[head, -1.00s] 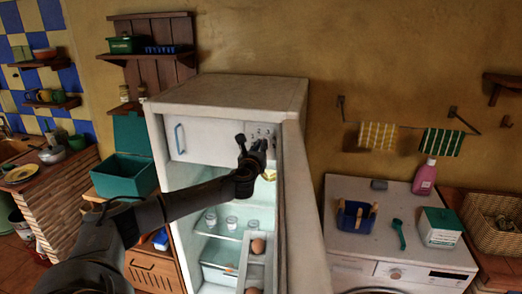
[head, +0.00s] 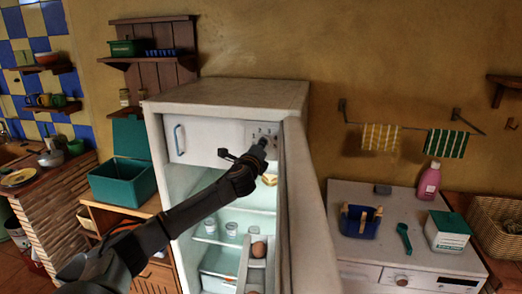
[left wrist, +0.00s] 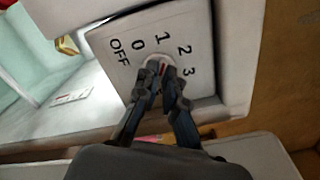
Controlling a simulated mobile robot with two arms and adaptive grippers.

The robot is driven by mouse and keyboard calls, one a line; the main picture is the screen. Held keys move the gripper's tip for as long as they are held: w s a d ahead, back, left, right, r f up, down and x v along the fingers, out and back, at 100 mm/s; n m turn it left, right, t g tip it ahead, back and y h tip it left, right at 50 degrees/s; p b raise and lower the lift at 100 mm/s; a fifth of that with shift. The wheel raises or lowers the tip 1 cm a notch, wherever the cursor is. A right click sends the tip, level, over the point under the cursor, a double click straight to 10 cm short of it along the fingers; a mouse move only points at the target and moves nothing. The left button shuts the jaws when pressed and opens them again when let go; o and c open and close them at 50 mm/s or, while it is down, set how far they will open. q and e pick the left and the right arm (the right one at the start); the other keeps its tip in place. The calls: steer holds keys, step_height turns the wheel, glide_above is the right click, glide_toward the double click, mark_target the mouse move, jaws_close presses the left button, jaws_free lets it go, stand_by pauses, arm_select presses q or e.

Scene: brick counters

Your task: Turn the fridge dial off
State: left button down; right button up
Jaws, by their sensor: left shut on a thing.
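The fridge (head: 225,94) stands with its door (head: 306,200) open toward me. Its dial panel (head: 255,129) is at the upper right inside. In the left wrist view the panel (left wrist: 115,75) carries the marks OFF, 0, 1, 2 and 3. The small round white dial (left wrist: 155,61) with a red mark is at its middle, mostly hidden by my fingers, so I cannot tell which mark it points to. My left gripper (head: 262,143) reaches the panel, and in the wrist view its fingertips (left wrist: 160,70) are shut on the dial. My right gripper is not in view.
The open door stands close to the right of my left gripper. Below the panel, shelves hold small jars (head: 231,228) and eggs (head: 258,250). A washing machine (head: 385,260) is at the right and a teal box (head: 122,185) at the left.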

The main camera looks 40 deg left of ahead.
arm_select(q)
steer(key=n+b, duration=0.1)
steer(key=n, duration=0.2)
steer(key=n+b, duration=0.1)
steer(key=n, duration=0.3)
steer(key=n+b, duration=0.1)
steer(key=n, duration=0.3)
steer(key=shift+f, duration=0.25)
stand_by(0.4)
steer(key=c, duration=1.5)
jaws_free()
steer(key=shift+o, duration=0.2)
steer(key=v, duration=1.2)
